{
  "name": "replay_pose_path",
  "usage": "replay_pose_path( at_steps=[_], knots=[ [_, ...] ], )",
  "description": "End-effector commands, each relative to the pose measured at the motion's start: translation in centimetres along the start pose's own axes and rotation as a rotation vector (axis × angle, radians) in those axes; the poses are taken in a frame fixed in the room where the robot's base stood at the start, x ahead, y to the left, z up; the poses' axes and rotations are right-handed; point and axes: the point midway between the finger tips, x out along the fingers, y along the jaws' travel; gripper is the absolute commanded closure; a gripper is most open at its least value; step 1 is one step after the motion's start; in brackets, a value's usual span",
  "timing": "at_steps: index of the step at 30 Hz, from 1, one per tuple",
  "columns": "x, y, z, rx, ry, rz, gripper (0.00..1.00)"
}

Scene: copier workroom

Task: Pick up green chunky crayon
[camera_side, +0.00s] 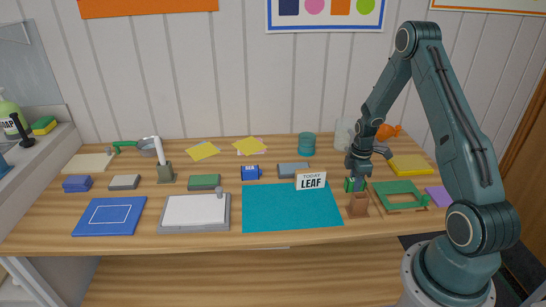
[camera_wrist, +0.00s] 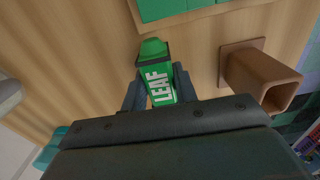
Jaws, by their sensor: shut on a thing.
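The green chunky crayon (camera_wrist: 158,80) has a black band and the word LEAF in white on its side. In the wrist view it sits between the two dark fingers of my gripper (camera_wrist: 160,92), which are shut on it. In the side view my gripper (camera_side: 357,176) points down at the right part of the table, and the crayon (camera_side: 351,186) shows green at its fingertips, low over the wood. I cannot tell whether it touches the table. A small white sign (camera_side: 311,181) reading TODAY LEAF stands at the back edge of the teal mat (camera_side: 290,210).
A brown square holder (camera_side: 358,204) stands just in front of my gripper. A green board in a wooden frame (camera_side: 399,197) lies to the right. A clear cup (camera_side: 345,133) and an orange object (camera_side: 388,131) are behind. The teal mat's surface is clear.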

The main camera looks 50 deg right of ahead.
Motion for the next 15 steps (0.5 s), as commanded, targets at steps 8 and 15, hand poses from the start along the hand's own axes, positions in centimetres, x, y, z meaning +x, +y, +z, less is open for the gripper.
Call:
replay_pose_path(
  at_steps=[8,15],
  knots=[
    [-0.2,0.0,0.0,0.0,0.0,0.001,0.98],
    [-1.8,0.1,0.0,0.0,0.0,0.002,0.98]
  ],
)
